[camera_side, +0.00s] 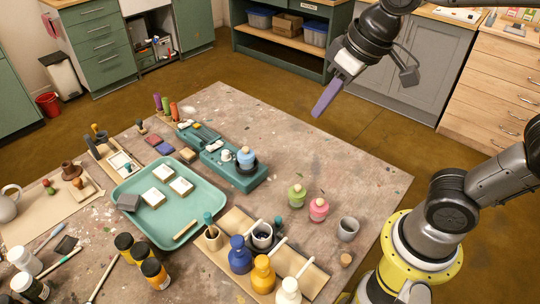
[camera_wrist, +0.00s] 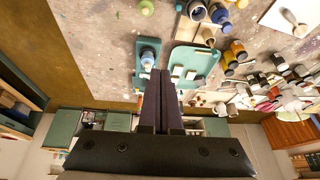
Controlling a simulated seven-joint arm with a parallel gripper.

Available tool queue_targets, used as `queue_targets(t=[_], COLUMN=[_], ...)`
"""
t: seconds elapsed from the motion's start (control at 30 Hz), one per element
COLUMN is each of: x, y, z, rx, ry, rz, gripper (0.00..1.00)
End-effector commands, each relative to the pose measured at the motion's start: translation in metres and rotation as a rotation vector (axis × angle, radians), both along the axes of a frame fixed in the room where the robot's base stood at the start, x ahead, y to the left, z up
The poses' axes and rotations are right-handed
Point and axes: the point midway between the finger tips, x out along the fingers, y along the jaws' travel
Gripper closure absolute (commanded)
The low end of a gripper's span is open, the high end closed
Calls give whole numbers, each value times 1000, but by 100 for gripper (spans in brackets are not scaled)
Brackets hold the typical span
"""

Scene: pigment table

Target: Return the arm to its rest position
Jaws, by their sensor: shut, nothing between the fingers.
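My gripper (camera_side: 317,112) is raised high over the back right part of the pigment table (camera_side: 310,155) in the side view. Its purple fingers point down and to the left, well clear of everything on the table. In the wrist view the two dark fingers of my gripper (camera_wrist: 160,74) lie side by side, closed together, with nothing held between them. The table shows at the top of the wrist view.
A teal tray (camera_side: 208,235) with white-topped blocks, a teal stand (camera_side: 232,177) with a blue bottle (camera_side: 246,157), and green (camera_side: 297,195) and pink (camera_side: 318,209) bottles stand on the table. Cabinets (camera_side: 430,60) line the back. The table's right back area is bare.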

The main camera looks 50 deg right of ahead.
Motion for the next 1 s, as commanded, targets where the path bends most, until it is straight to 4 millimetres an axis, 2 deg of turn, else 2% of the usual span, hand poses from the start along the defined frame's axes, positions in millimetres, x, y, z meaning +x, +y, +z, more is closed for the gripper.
queue_targets(t=[0.03,0.1,0.2,0.3,0.47,1.0], x=[-20,-44,-73,-92,-101,-99], y=[-17,-33,-46,-50,-49,-49], z=[4,1,-9,-24,-41,-40], rx=[2,-2,-12,-24,-38,-42], ry=[-41,-79,-115,-121,-89,-94], rz=[-45,-84,-119,-119,-89,-79], gripper=[100,100,100,100,100,100])
